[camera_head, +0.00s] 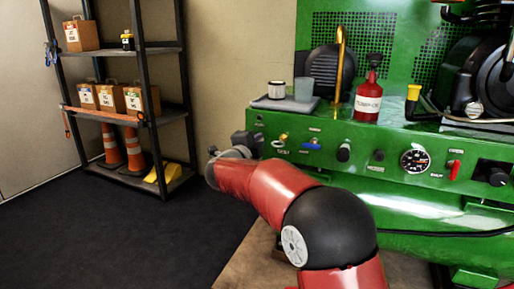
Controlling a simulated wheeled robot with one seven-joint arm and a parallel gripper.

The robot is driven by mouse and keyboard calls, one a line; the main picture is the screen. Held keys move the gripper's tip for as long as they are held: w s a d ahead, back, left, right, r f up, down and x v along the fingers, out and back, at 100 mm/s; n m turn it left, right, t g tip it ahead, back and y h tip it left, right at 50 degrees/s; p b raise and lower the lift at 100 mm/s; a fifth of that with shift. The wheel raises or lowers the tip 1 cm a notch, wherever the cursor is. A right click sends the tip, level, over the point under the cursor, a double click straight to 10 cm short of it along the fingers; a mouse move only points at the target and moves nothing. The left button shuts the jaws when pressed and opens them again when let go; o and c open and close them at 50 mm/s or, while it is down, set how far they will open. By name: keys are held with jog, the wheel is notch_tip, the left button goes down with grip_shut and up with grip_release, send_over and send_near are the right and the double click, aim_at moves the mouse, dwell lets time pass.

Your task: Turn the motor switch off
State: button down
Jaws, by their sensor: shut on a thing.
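My gripper (250,143) is at the left end of the green machine's control panel (320,130), turned away from the camera. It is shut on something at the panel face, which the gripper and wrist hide. I cannot read a motor label, so I cannot tell for sure which control is the motor switch. To the right of my gripper, the panel carries a brass ring pull (280,141), a blue lever (311,145), a black knob (343,152), a gauge (415,160), a red lever (453,170) and a black rotary knob (497,177).
On the machine's ledge stand a red bottle (368,103), a grey cup (303,89), a white tin (276,89) and an upright brass pipe (340,65). A shelf (165,115) with boxes and orange cones (134,151) stands at the left. Dark floor (110,235) is clear.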

jog(key=shift+f+m, duration=0.25)
jog(key=shift+m, duration=0.85)
jog(key=c, duration=1.5)
grip_release()
jog(key=shift+o, duration=0.2)
jog(key=v, duration=0.8)
